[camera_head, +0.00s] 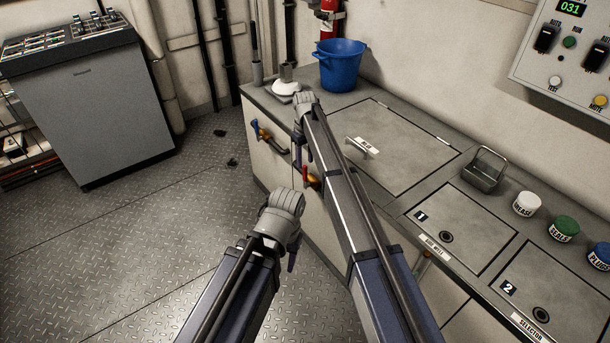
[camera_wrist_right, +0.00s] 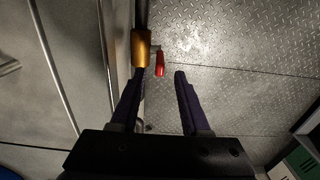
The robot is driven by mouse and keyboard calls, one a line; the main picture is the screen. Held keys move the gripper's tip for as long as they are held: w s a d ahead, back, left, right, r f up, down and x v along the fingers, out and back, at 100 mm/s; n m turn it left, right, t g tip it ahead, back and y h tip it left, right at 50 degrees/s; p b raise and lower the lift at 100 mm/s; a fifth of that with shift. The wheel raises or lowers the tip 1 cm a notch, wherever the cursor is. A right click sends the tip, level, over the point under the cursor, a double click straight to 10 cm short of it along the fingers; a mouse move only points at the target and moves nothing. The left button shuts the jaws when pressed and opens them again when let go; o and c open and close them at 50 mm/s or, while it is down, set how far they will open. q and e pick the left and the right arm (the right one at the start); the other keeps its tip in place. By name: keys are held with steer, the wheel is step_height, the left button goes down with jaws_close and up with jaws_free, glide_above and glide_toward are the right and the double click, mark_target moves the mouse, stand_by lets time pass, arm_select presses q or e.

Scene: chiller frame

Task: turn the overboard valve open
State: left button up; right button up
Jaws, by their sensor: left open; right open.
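A brass valve body (camera_wrist_right: 140,50) with a red lever (camera_wrist_right: 160,64) sits on a dark pipe in the right wrist view. The head view shows the red lever (camera_head: 305,173) below my right gripper, at the counter's front. I cannot read a label naming it the overboard valve. My right gripper (camera_wrist_right: 159,77) is open and empty; the lever lies just beyond and between its fingertips, apparently untouched. It points downward in the head view (camera_head: 303,152). My left gripper (camera_head: 292,257) is lower, over the floor, with its fingers mostly hidden by its wrist.
A second valve with a blue handle (camera_head: 255,128) is on the counter front to the left. A blue bucket (camera_head: 341,65) and a metal basket (camera_head: 484,170) stand on the counter (camera_head: 390,140).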

mark_target(305, 180)
steer(key=shift+f+b, duration=3.7)
steer(key=shift+f, duration=0.15)
steer(key=shift+c, duration=0.3)
jaws_close()
